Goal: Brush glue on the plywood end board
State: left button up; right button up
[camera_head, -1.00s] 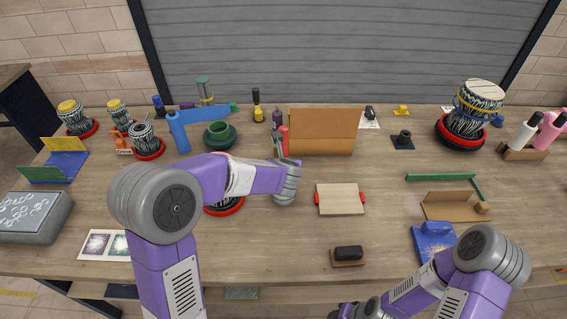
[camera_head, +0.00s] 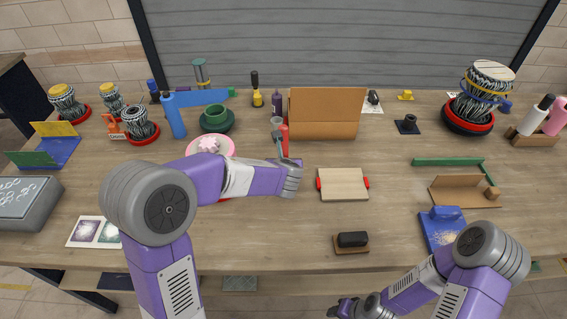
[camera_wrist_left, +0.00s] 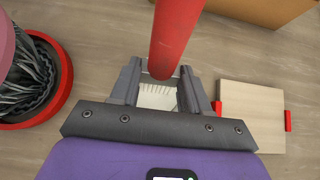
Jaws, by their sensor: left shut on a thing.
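The plywood end board (camera_head: 343,184) lies flat on the table between two small red side pieces. It also shows at the right of the left wrist view (camera_wrist_left: 250,115). My left gripper (camera_head: 290,178) is shut on a red-handled brush (camera_head: 284,138), left of the board and apart from it. In the left wrist view the red handle (camera_wrist_left: 175,40) runs up from between the fingers, with pale bristles (camera_wrist_left: 157,97) showing there. My right gripper (camera_head: 347,309) is at the bottom edge, partly cut off, so its jaws cannot be read.
A small grey cup (camera_head: 277,122) and a purple bottle (camera_head: 277,103) stand behind my left gripper. A cardboard-brown box (camera_head: 325,122) is behind the board. A pink-topped drum (camera_head: 210,146) is partly behind my left arm. A black-topped block (camera_head: 352,240) lies in front of the board.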

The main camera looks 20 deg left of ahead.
aim_at(283, 145)
pick_arm(q)
jog(key=r+p, duration=0.2)
jog(key=w+r+p, duration=0.1)
jog(key=r+p, duration=0.2)
jog(key=shift+w+a+r+p, duration=0.25)
jog(key=shift+w+r+p, duration=0.05)
jog(key=shift+w+r, duration=0.05)
jog(key=shift+f, duration=0.1)
dwell(0.9)
notch_tip(283, 145, up, 5)
jog(key=p, duration=0.4)
dwell(0.4)
